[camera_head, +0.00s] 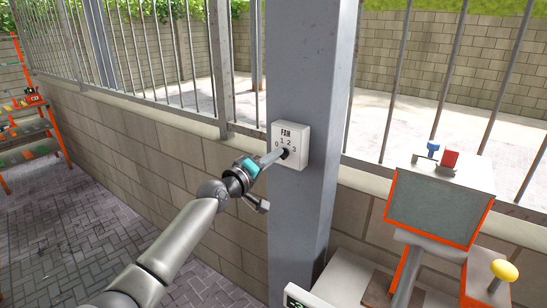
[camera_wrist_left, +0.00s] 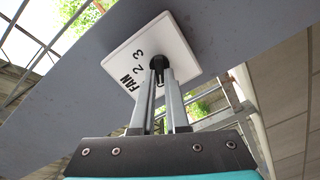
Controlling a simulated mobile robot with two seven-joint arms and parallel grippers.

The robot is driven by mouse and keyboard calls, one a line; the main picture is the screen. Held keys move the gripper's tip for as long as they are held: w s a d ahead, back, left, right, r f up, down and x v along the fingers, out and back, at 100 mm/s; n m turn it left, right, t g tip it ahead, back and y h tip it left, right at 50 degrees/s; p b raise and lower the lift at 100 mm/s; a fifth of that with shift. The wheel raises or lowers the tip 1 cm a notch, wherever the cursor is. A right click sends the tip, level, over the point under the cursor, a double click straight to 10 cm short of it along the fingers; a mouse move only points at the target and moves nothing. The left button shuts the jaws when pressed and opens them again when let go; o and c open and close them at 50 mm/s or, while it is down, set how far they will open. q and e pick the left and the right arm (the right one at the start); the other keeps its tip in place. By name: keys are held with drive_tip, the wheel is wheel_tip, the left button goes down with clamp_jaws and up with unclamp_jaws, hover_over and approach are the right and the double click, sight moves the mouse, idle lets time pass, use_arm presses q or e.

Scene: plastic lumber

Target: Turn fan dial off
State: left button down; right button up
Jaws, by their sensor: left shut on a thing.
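The fan control (camera_head: 290,144) is a white box marked FAN with the numbers 0 to 3, fixed to a grey post. Its small black dial (camera_head: 283,153) sits low on the box, partly hidden by my fingers. My left gripper (camera_head: 279,155) reaches it from the lower left and is shut on the dial. In the left wrist view the white box (camera_wrist_left: 150,52) is tilted, and the two fingers (camera_wrist_left: 162,90) close around the black dial (camera_wrist_left: 159,63). The dial's exact setting cannot be read. My right gripper is not seen.
The grey post (camera_head: 305,60) stands in front of a low block wall (camera_head: 150,135) topped by metal railings. At right stands a grey and orange machine (camera_head: 435,205) with a red and a blue part on top and a yellow knob (camera_head: 504,270). Paved floor lies open at left.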

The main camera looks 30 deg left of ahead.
use_arm(q)
drive_tip(key=c, duration=0.9)
unclamp_jaws()
drive_tip(key=shift+s+a, duration=0.35)
drive_tip(key=shift+s, duration=2.2)
drive_tip(key=shift+s+a, duration=0.35)
drive_tip(key=shift+s, duration=2.15)
drive_tip(key=shift+s+a, duration=0.35)
drive_tip(key=shift+s, duration=2.2)
